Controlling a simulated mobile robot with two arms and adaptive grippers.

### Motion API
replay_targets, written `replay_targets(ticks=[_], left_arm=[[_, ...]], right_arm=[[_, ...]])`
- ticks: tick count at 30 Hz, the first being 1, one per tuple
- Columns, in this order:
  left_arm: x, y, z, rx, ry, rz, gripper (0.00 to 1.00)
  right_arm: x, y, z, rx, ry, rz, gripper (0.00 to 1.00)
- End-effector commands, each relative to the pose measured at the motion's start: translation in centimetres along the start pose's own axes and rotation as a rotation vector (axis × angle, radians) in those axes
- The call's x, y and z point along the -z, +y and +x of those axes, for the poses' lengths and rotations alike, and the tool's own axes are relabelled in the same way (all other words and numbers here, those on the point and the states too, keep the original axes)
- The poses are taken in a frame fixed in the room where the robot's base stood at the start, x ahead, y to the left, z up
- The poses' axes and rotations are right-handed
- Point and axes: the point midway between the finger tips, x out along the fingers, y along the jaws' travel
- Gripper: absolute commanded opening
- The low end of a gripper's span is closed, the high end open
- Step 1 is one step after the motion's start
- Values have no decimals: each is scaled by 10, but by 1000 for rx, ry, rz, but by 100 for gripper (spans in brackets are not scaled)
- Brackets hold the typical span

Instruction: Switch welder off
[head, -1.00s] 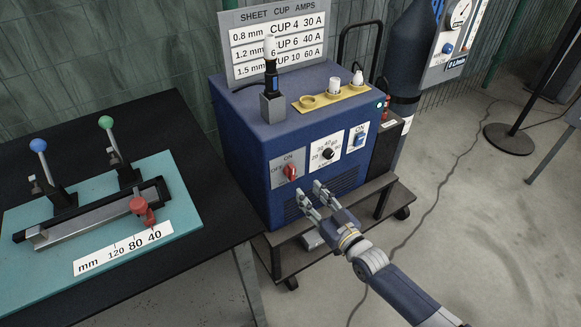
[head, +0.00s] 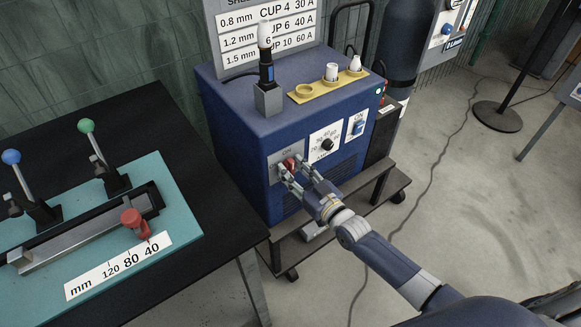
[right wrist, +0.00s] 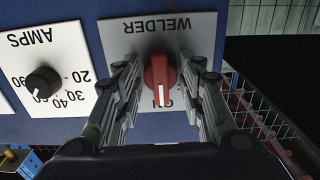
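The welder (head: 235,125) is a blue box on a cart. There the picture is upside down, and the knob's white mark points at the ON label. My right gripper (head: 292,168) is at the knob. Its two fingers stand on either side of the knob with a visible gap to each, open and holding nothing. The OFF label is hidden behind a finger. My left gripper is not in view.
An AMPS dial (head: 326,144) and a blue ON switch (head: 358,128) sit right of the knob. A torch (head: 267,85) and a yellow cup holder (head: 328,86) stand on top. A black table (head: 206,243) with a clamp jig is at the left.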

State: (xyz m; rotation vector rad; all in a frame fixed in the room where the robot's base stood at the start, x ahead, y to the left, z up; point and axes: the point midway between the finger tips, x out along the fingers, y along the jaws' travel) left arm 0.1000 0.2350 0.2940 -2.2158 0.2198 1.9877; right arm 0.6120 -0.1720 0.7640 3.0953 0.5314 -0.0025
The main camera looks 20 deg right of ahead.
Motion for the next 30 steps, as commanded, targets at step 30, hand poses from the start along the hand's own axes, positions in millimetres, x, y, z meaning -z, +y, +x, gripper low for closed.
replay_targets(ticks=[30], left_arm=[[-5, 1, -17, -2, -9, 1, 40]], right_arm=[[0, 0, 0, -1, 0, -866, 1]])
